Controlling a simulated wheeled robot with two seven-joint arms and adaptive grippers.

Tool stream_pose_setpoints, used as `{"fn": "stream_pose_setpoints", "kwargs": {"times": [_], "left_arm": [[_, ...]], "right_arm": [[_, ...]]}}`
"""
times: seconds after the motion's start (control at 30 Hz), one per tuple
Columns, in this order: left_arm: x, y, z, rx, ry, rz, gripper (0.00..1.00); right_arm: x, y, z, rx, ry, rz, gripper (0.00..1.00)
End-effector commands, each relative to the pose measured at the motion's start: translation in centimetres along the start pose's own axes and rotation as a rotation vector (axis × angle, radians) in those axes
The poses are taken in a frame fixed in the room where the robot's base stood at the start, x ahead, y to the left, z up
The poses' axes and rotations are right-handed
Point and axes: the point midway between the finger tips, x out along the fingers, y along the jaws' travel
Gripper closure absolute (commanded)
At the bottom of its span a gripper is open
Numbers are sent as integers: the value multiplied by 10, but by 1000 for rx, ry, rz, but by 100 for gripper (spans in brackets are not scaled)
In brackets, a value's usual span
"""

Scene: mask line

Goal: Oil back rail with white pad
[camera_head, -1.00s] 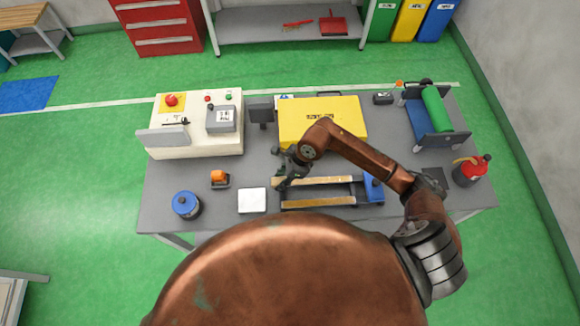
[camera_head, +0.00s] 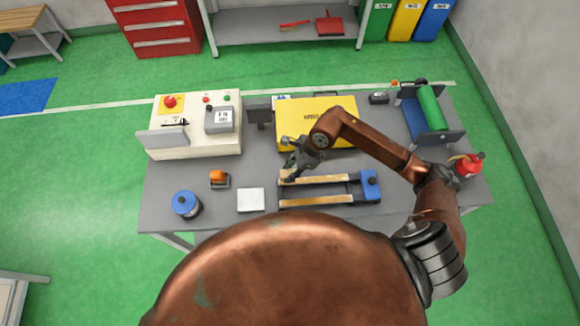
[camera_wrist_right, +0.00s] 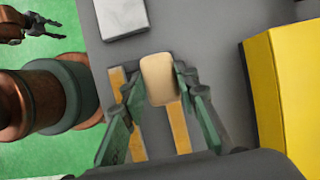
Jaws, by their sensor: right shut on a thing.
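The rail fixture lies at the front middle of the table, with a back rail (camera_head: 325,179) and a front rail (camera_head: 318,200), both topped in golden tan. In the wrist view the back rail (camera_wrist_right: 179,128) runs between my fingers. My right gripper (camera_head: 288,172) is over the left end of the back rail. It is shut on a cream-white pad (camera_wrist_right: 158,80), which overlaps that rail's end; contact with the rail is unclear. My left gripper (camera_wrist_right: 52,27) shows at the wrist view's top left, fingers apart and empty; it is outside the head view.
A white square block (camera_head: 250,200) lies left of the rails, with a blue round can (camera_head: 186,204) and an orange item (camera_head: 219,178) further left. A yellow case (camera_head: 315,115) stands close behind my gripper. A red can (camera_head: 468,166) stands at the right near my arm.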

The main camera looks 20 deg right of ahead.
Motion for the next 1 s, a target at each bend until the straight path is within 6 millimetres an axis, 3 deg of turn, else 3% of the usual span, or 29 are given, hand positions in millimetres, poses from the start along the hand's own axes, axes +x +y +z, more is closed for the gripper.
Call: {"fn": "stream_pose_setpoints", "kwargs": {"times": [0.3,1.0], "left_arm": [[-14,-1,-4,0,5,0,60],[-12,0,-4,0,5,0,60]], "right_arm": [[-25,0,10,-1,0,0,91],[-26,1,11,-44,1,20,91]]}}
